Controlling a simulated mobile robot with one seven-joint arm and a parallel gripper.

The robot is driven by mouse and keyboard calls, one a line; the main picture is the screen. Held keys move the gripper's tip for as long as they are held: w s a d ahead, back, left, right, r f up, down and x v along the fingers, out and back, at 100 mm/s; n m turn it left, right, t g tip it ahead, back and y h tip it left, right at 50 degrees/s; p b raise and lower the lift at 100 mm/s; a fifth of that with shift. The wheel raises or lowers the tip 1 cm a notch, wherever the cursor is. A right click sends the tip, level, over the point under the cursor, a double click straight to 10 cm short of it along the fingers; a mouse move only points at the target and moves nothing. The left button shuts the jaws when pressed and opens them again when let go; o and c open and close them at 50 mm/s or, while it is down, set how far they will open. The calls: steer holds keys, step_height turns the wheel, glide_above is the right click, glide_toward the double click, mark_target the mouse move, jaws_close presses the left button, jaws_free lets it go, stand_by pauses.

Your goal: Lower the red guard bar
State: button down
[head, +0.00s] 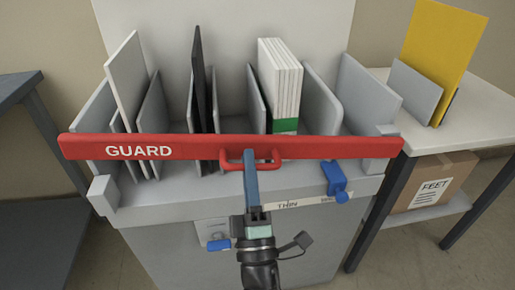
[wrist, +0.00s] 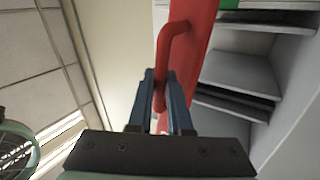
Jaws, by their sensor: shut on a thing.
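The red guard bar (head: 335,147), marked GUARD in white, lies level across the front of the grey slotted rack (head: 347,185). A red loop handle (head: 273,157) sits at the middle of the bar. My gripper (head: 250,160) reaches up from below and is shut on this handle. In the wrist view the blue fingers of my gripper (wrist: 160,95) close around the handle (wrist: 175,40), with the red bar (wrist: 198,35) beside it. A grey block (head: 103,195) stands at the rack's left front corner, below the bar's left end.
A blue latch-like part (head: 336,178) sits at the front right. A side table (head: 483,112) stands right, with a yellow board (head: 440,50) and a cardboard box (head: 430,185).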

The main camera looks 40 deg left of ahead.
steer(key=shift+s+a+f+n+g+y+b, duration=0.1)
steer(key=shift+f+n+g+y+b, duration=0.35)
steer(key=shift+f+n+b, duration=0.6)
steer(key=shift+f+n+g+y+b, duration=0.35)
steer(key=shift+f+n+g+b, duration=0.2)
steer(key=shift+f, duration=1)
steer(key=shift+f, duration=0.2)
steer(key=c, duration=0.9)
jaws_free()
steer(key=shift+o, duration=0.3)
steer(key=shift+r, duration=0.1)
steer(key=v, duration=1.3)
steer(key=shift+p, duration=0.4)
steer(key=shift+r, duration=0.1)
